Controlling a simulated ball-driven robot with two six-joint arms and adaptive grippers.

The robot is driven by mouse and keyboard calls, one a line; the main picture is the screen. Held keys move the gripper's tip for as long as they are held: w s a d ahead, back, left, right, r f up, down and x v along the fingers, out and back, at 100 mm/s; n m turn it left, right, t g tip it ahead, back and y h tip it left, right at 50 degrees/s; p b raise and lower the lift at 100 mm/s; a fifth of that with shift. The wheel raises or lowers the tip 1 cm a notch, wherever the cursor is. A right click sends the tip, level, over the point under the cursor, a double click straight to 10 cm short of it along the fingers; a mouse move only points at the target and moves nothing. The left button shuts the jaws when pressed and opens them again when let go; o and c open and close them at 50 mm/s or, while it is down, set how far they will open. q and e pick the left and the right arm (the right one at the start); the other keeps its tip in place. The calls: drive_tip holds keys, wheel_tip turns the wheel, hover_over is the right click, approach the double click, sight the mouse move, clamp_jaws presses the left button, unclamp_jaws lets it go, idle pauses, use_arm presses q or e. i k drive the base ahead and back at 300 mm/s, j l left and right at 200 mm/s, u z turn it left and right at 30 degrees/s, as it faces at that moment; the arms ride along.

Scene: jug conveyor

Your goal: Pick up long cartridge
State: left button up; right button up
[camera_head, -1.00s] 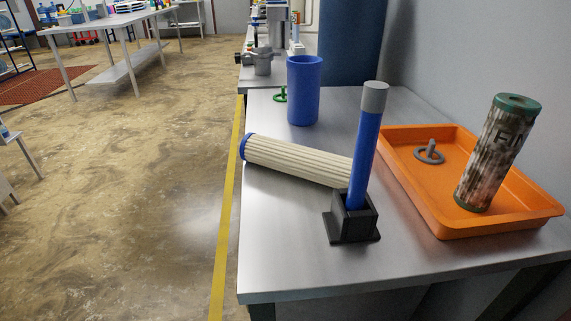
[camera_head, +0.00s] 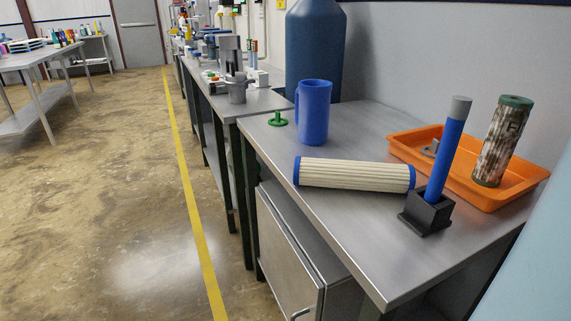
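A long pleated cream cartridge with blue end caps (camera_head: 354,174) lies on its side on the grey metal table (camera_head: 350,235), near the front left edge. A second long cartridge, dirty and brown with green ends (camera_head: 502,142), stands tilted in the orange tray (camera_head: 535,182). A blue rod with a grey top (camera_head: 447,152) stands leaning in a black square holder (camera_head: 427,213), close to the cream cartridge's right end. Neither of my grippers is in view.
A blue jug (camera_head: 313,112) stands behind the cream cartridge, with a green ring part (camera_head: 278,119) to its left. A grey part (camera_head: 430,148) lies in the tray. A large dark blue tank (camera_head: 315,52) stands behind. The table's front right area is clear.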

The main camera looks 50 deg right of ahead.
sight(313, 172)
drive_tip(key=i+j+u, duration=0.1)
drive_tip(key=i, duration=0.25)
drive_tip(key=i+j, duration=0.25)
drive_tip(key=i, duration=0.15)
drive_tip(key=i+l+z, duration=0.1)
drive_tip(key=i+z, duration=0.2)
drive_tip(key=z, duration=0.2)
drive_tip(key=i+z, duration=0.25)
drive_tip(key=z, duration=0.25)
drive_tip(key=i+j+z, duration=0.2)
drive_tip(key=z, duration=0.3)
drive_tip(key=i+z, duration=0.2)
drive_tip(key=z, duration=0.25)
drive_tip(key=i+j+z, duration=0.15)
drive_tip(key=z, duration=0.35)
drive_tip(key=i+j+z, duration=0.2)
drive_tip(key=z, duration=0.25)
drive_tip(key=i+j+z, duration=0.25)
drive_tip(key=z, duration=0.2)
drive_tip(key=i+j+z, duration=0.1)
drive_tip(key=j+z, duration=0.2)
drive_tip(key=z, duration=0.2)
